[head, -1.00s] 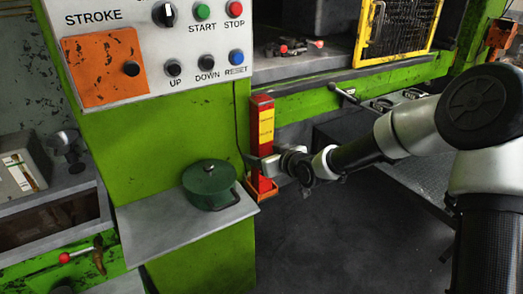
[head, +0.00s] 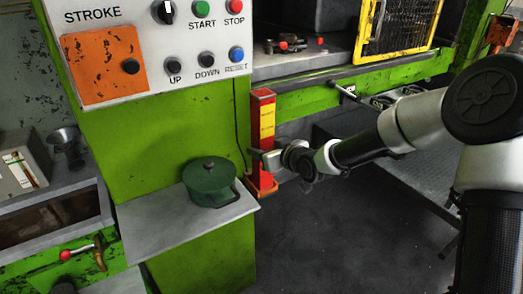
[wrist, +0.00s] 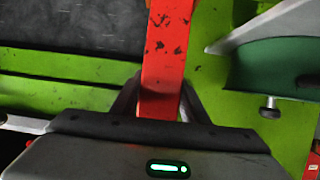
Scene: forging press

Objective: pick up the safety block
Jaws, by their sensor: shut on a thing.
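The safety block is a tall, upright red bar with a yellow band (head: 266,122), against the front of the green press in the head view. Its lower part is at an orange holder (head: 262,190), and my gripper partly covers it there. My gripper (head: 262,160) reaches in from the right and is shut on the block below the yellow band. In the wrist view the scuffed red block (wrist: 165,50) runs between the two dark fingers (wrist: 160,100), one on each side. I cannot tell whether the block's lower end is still inside the holder.
A green lidded pot (head: 210,182) stands on a grey shelf (head: 160,226) left of the block. A control panel (head: 150,50) hangs above. A yellow mesh guard (head: 398,28) is at the upper right. The dark floor (head: 330,240) below my arm is clear.

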